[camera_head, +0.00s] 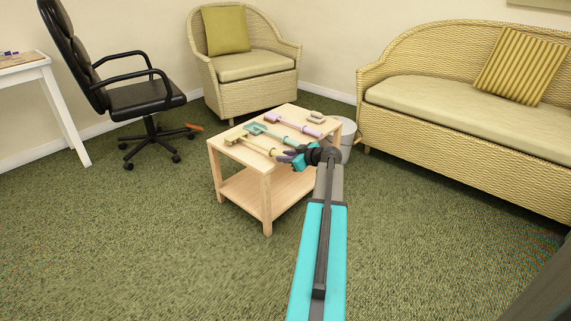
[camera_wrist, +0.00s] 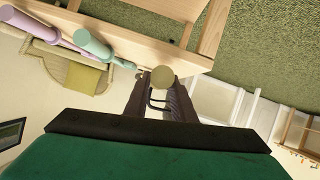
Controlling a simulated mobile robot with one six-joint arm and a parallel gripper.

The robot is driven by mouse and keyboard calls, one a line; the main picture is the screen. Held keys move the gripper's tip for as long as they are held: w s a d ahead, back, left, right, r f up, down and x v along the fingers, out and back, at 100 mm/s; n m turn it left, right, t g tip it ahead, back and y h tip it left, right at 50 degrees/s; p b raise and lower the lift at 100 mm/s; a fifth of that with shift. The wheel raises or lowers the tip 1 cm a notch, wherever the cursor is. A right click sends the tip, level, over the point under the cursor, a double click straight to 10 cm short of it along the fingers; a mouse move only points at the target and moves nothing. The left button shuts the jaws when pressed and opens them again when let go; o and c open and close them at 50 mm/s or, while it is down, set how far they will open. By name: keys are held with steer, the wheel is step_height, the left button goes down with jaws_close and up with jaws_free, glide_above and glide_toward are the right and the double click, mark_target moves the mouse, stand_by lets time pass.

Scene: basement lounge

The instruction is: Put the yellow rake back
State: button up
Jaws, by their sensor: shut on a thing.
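The yellow rake (camera_head: 258,147) lies along the near left part of the small wooden table (camera_head: 267,182), head toward the left edge. My gripper (camera_head: 288,157) is at the handle end, by the table's front right side, and is shut on the handle. In the wrist view the round handle end (camera_wrist: 163,77) shows between my gripper's fingers (camera_wrist: 160,98). I cannot tell whether the rake touches the tabletop. A teal tool (camera_head: 270,134) and a purple tool (camera_head: 290,123) lie roughly parallel behind it; their handles also show in the wrist view.
A small grey-beige object (camera_head: 316,117) sits at the table's back corner. A white bin (camera_head: 348,137) stands behind my arm, near the wicker sofa (camera_head: 460,145). An armchair (camera_head: 245,95) and black office chair (camera_head: 146,98) stand behind. An orange object (camera_head: 194,127) lies on the floor. Front carpet is clear.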

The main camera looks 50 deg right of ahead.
step_height(320, 180, down, 2)
steer(key=shift+b, duration=0.35)
steer(key=o, duration=1.1)
steer(key=shift+c, duration=0.2)
steer(key=shift+p+v, duration=0.35)
steer(key=shift+v, duration=0.45)
steer(key=p+v, duration=0.3)
steer(key=v, duration=0.7)
steer(key=shift+s, duration=0.2)
steer(key=shift+a+r, duration=0.15)
